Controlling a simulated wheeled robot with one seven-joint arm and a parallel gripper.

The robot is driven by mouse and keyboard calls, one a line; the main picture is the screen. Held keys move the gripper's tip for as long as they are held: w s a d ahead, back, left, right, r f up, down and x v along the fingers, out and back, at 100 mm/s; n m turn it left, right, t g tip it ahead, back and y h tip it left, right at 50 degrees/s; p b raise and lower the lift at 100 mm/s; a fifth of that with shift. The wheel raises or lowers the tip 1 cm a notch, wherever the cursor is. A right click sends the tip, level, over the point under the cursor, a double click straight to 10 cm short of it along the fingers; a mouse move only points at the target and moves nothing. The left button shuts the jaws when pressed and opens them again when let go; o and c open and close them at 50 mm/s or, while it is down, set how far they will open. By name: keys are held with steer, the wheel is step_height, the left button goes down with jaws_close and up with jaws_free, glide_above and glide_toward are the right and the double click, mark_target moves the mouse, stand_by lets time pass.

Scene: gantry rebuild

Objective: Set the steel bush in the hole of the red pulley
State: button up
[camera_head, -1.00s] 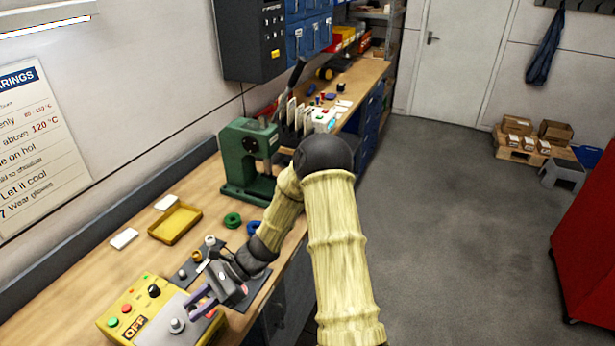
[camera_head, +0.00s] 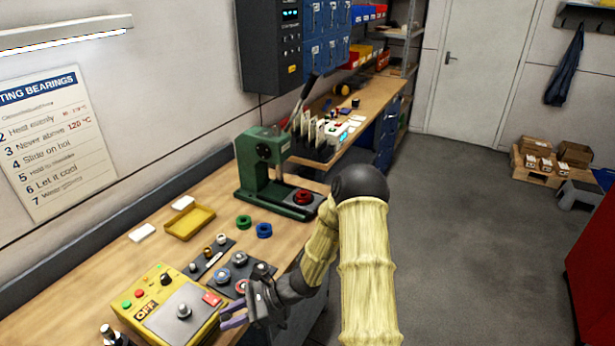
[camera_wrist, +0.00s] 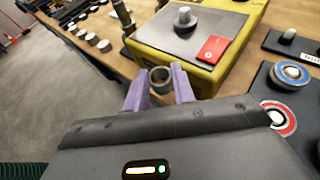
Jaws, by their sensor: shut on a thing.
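My gripper (camera_head: 226,314), with purple fingers, is beside the front right corner of the yellow heater. In the wrist view my gripper (camera_wrist: 160,86) is shut on the steel bush (camera_wrist: 160,74), a short grey ring with its open bore showing between the fingertips. I cannot make out the bush in the head view. A red ring-shaped part, which looks like the red pulley (camera_head: 303,197), lies on the base of the green press, well beyond my gripper. Its hole shows as a dark centre. The red pulley is not seen in the wrist view.
The yellow heater (camera_head: 149,318) stands near my gripper. Dark mats with bearings, including a red-faced one (camera_wrist: 277,118), lie right of it in the wrist view. A green ring (camera_head: 244,222) and a blue ring (camera_head: 264,230) lie before the green press (camera_head: 257,165). A yellow tray (camera_head: 189,222) stands behind.

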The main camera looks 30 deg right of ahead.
steer(key=d+f+m+t+h, duration=0.2)
steer(key=d+f+m+t, duration=0.2)
steer(key=d+f, duration=0.3)
steer(key=shift+s+d+f+m+t, duration=0.25)
steer(key=shift+d+m+t, duration=0.15)
steer(key=shift+d+t, duration=0.25)
